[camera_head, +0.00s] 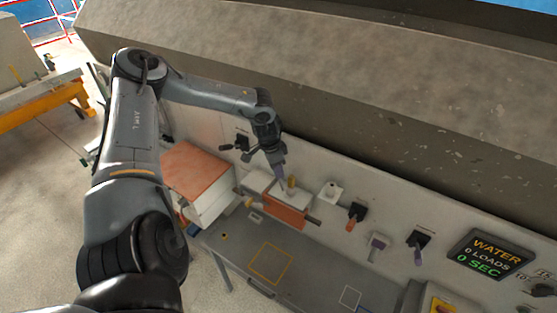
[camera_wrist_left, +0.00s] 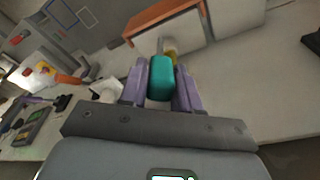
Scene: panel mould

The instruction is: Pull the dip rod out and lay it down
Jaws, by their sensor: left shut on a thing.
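My left gripper (camera_head: 280,176) is above a white-topped tank with an orange front (camera_head: 284,211). In the left wrist view its two purple fingers (camera_wrist_left: 161,80) are shut on the teal grip of the dip rod (camera_wrist_left: 161,77). A short grey piece of rod (camera_wrist_left: 160,46) shows beyond the grip, towards the tank's white top. How far the rod sits in the tank is hidden. A yellow fitting (camera_head: 291,183) stands on the tank top next to the gripper. My right gripper is not in view.
A grey bench top (camera_head: 235,244) below the tank has a yellow outlined square (camera_head: 271,263) and a white outlined rectangle (camera_head: 349,296), both empty. A wall panel carries black-and-orange handles (camera_head: 356,213) and a water display (camera_head: 487,254). An orange-topped box (camera_head: 197,168) stands left of the tank.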

